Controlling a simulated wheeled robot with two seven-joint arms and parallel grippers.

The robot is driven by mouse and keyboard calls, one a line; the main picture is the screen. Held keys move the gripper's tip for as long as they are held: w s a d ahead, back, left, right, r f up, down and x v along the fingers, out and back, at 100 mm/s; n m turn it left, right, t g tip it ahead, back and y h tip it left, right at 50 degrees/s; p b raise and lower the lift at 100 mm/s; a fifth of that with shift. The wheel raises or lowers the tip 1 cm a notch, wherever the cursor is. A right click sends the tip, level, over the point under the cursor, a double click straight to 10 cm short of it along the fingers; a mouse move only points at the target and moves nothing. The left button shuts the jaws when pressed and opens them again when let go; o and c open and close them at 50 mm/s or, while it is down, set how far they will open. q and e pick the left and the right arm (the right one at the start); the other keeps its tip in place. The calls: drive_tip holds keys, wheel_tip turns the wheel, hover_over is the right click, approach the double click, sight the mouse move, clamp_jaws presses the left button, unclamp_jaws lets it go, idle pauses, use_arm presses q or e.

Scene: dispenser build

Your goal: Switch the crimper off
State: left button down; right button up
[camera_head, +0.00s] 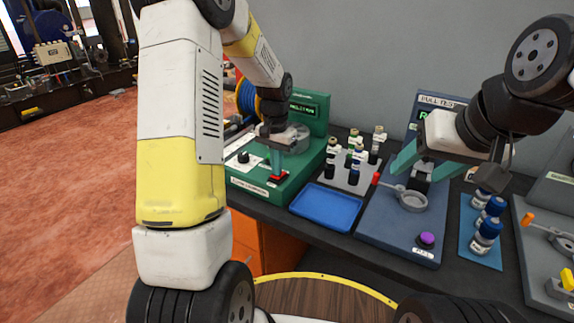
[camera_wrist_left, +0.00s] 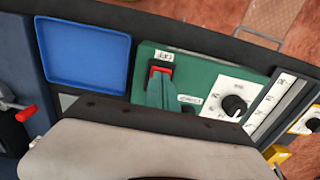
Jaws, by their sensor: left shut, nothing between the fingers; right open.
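The green crimper (camera_head: 258,195) stands on the dark bench, left of centre, with a lit green-lettered display (camera_head: 303,109) at its back. Its red switch (camera_head: 277,178) sits at the front right corner of its top. My left gripper (camera_head: 277,168) is shut and empty, pointing down with its tips at the red switch. In the left wrist view the teal fingertips (camera_wrist_left: 160,85) lie right by the red switch (camera_wrist_left: 160,71), overlapping part of it; I cannot tell whether they press it. My right gripper (camera_head: 425,170) is open and empty above the blue-grey pull tester (camera_head: 385,235).
A blue tray (camera_head: 325,207) lies right of the crimper, with a rack of several small vials (camera_head: 355,157) behind it. The pull tester has a red-tipped lever (camera_head: 376,179) and a purple button (camera_head: 427,239). Blue-capped vials (camera_head: 487,232) stand further right. A black knob (camera_wrist_left: 234,105) is near the switch.

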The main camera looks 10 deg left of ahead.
use_arm(q)
drive_tip(key=shift+f, duration=0.25)
drive_tip(key=shift+r, duration=3.5)
drive_tip(key=shift+r, duration=0.1)
drive_tip(key=s+r+n+t, duration=0.1)
drive_tip(key=s+r+t, duration=0.1)
drive_tip(key=s+r, duration=0.8)
drive_tip(key=s+d+r+n+t+h, duration=0.1)
drive_tip(key=s+t, duration=0.1)
drive_tip(key=s, duration=0.5)
drive_tip(key=s+d+r+n+t+h, duration=0.1)
drive_tip(key=s+r+t, duration=0.1)
drive_tip(key=s, duration=0.5)
drive_tip(key=shift+s+r, duration=0.15)
drive_tip(key=shift+r, duration=0.15)
